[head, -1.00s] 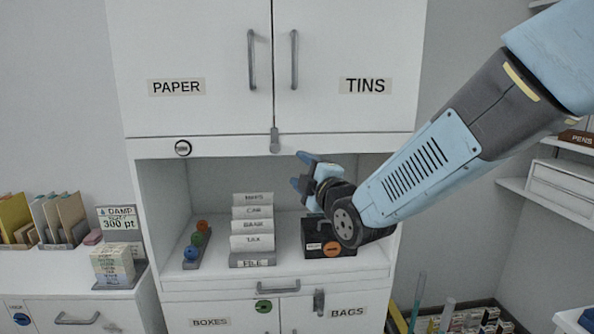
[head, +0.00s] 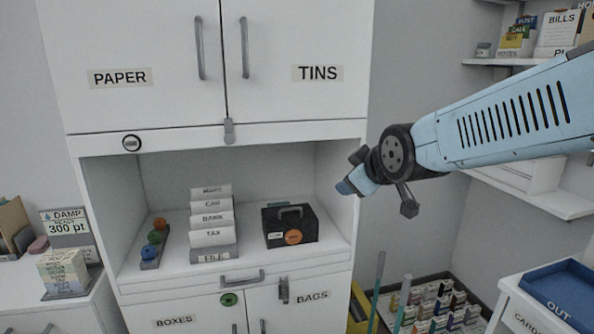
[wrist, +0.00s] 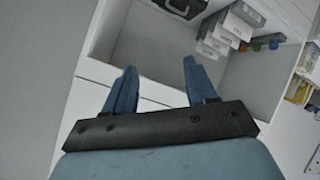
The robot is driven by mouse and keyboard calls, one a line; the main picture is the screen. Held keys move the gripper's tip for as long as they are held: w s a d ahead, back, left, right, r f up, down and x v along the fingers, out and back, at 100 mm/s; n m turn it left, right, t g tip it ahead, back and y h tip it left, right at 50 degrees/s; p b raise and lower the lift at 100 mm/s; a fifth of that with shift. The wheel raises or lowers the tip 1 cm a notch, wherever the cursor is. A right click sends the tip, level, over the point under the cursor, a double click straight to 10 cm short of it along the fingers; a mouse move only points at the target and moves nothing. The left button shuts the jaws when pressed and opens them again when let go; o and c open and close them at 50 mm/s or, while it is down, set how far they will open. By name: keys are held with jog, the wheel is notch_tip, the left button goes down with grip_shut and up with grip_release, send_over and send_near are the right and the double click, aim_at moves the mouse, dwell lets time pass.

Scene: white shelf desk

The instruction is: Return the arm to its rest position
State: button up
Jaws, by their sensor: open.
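My gripper (head: 346,187) is in front of the right side of the shelf desk (head: 218,138), at the height of its open niche. In the wrist view my gripper (wrist: 158,85) shows two blue fingers spread apart with nothing between them. My light blue arm reaches in from the right edge of the head view. The niche lies beyond the fingers in the wrist view, tilted in the picture. In the head view the fingertips are partly hidden by the dark wrist joint.
The niche holds a black box with a handle (head: 289,226), a stepped file rack (head: 212,235) and coloured knobs on a strip (head: 153,240). A blue OUT tray (head: 560,292) stands at lower right. A crate of small boxes (head: 437,305) sits low between. Wall shelves (head: 530,190) are at right.

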jog(key=s+d+f+m+g+h, duration=0.1)
jog(key=s+d+m+g, duration=0.1)
jog(key=s+d+m, duration=0.3)
jog(key=s+d+f+m+g+h, duration=0.1)
jog(key=s+d+m, duration=0.4)
jog(key=s, duration=0.6)
jog(key=d+g+h, duration=0.1)
jog(key=g, duration=0.1)
jog(key=shift+s+d+f+g, duration=0.15)
jog(key=shift+d+g, duration=0.15)
